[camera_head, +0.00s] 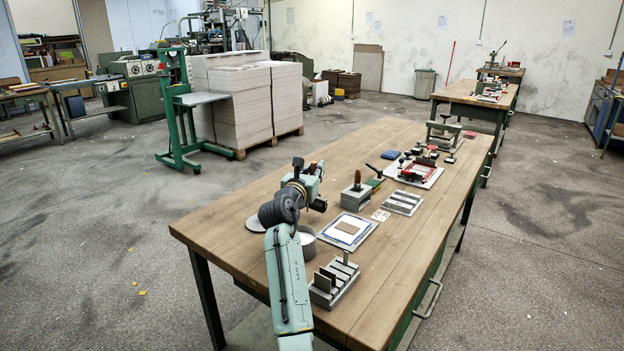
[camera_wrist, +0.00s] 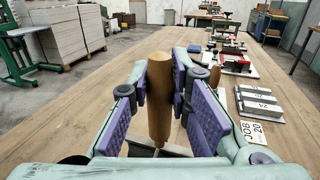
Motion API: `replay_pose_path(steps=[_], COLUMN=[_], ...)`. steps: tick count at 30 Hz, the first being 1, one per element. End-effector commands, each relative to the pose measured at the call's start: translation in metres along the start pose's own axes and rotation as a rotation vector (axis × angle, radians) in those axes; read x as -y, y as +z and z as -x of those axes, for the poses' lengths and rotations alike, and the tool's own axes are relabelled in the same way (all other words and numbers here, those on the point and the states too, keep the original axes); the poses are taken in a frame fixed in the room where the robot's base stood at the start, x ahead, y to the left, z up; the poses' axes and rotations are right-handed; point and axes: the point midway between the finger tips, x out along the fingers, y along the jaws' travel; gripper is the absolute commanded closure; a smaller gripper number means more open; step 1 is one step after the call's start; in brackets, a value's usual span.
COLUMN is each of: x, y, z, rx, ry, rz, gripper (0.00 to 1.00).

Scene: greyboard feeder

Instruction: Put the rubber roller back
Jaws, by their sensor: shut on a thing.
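My gripper (camera_head: 317,190) is above the near left part of the wooden table. In the wrist view its purple-padded fingers (camera_wrist: 160,80) are closed on an upright tan wooden handle (camera_wrist: 159,98), which I take as the rubber roller's. The roller end is not clear; only a grey part shows below the handle. In the head view the held thing is mostly hidden by my gripper and arm. A grey block with a brown handle on top (camera_head: 356,198) stands to the right of my gripper, apart from it.
A round pot (camera_head: 303,246) stands below my gripper. A slotted grey rack (camera_head: 333,288) is at the near edge. A blue-edged sheet stack (camera_head: 347,231), a JOB card (camera_wrist: 251,131) and a grooved block (camera_head: 403,202) lie to the right. The table's left part (camera_head: 215,222) is mostly bare.

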Motion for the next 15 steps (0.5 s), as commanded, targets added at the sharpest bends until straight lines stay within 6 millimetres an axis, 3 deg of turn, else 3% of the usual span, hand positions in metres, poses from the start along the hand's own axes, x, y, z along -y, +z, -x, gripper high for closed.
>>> replay_pose_path(steps=[3,9,15], x=[-0.009,-0.007,-0.006], y=[0.0,-0.031,-0.035], z=[-0.004,-0.003,-0.003], rx=[0.001,-0.002,0.002], ry=[0.003,0.003,0.002], rz=[0.002,0.001,0.0], gripper=[1.0,1.0,1.0])
